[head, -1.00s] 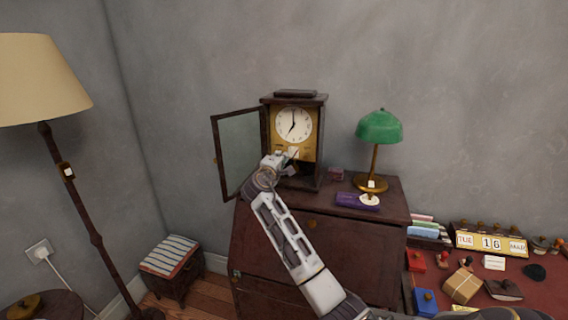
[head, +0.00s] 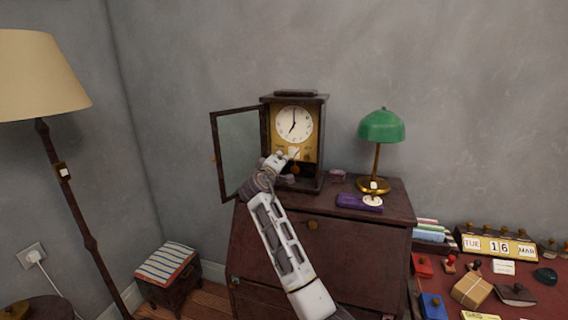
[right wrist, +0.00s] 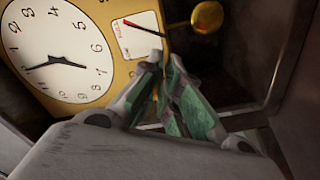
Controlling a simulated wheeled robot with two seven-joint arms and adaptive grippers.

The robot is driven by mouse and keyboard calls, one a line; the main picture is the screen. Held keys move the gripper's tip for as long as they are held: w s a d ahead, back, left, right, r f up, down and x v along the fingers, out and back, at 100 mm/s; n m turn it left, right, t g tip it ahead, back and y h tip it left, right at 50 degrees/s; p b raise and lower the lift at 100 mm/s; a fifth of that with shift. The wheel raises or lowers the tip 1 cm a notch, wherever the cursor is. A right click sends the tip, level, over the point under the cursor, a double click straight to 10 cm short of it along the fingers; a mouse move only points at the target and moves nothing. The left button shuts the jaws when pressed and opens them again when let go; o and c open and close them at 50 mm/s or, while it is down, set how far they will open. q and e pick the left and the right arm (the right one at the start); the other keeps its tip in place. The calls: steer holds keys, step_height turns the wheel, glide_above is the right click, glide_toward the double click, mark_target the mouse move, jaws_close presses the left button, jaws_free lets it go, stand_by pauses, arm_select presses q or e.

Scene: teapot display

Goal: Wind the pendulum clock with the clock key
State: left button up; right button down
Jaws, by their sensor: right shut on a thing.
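The pendulum clock (head: 294,125) stands on the dark cabinet, its glass door (head: 240,150) swung open to the left. Its white dial (right wrist: 62,50) fills the left of the right wrist view. Beside the dial is a small white indicator plate (right wrist: 136,38) with a thin red-and-dark pointer. The round pendulum bob (right wrist: 207,17) hangs near it. My right gripper (head: 283,159) is inside the open front, at the lower clock face. In the right wrist view its fingertips (right wrist: 163,66) are shut close to the gold plate. The clock key between them is mostly hidden; I cannot tell whether it sits in the clock.
A green lamp (head: 380,128) and a purple box (head: 358,202) stand right of the clock on the cabinet (head: 330,240). A red-topped desk with a calendar (head: 497,245) and small items is at the right. A floor lamp (head: 75,190) and striped stool (head: 167,262) are at the left.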

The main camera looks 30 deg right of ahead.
arm_select(q)
steer(key=shift+d+r, duration=0.25)
steer(key=shift+d, duration=0.1)
arm_select(e)
steer(key=shift+r, duration=0.4)
steer(key=c, duration=1.7)
jaws_free()
steer(key=shift+a, duration=0.1)
arm_select(q)
steer(key=shift+a, duration=0.15)
arm_select(e)
steer(key=shift+o, duration=0.3)
steer(key=shift+f, duration=0.15)
